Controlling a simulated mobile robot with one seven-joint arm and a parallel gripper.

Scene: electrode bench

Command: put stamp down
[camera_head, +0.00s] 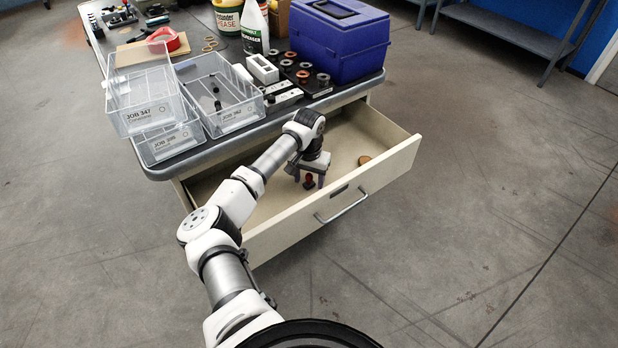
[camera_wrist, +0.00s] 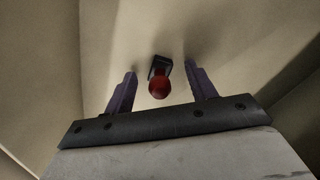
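The stamp (camera_wrist: 158,80) has a red rounded handle and a dark block base. It stands on the floor of the open drawer (camera_head: 342,160), and in the head view the stamp (camera_head: 309,182) shows just under my gripper. My gripper (camera_head: 309,179) points down into the drawer. In the wrist view its two fingers (camera_wrist: 160,88) are spread wide, one on each side of the stamp, with clear gaps between them and the red handle. Nothing is held.
A round tan disc (camera_head: 364,160) lies in the drawer to the right. The drawer front with its handle (camera_head: 342,206) stands close to my gripper. The bench above holds clear job bins (camera_head: 222,100), a blue toolbox (camera_head: 330,45) and bottles. Open floor lies to the right.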

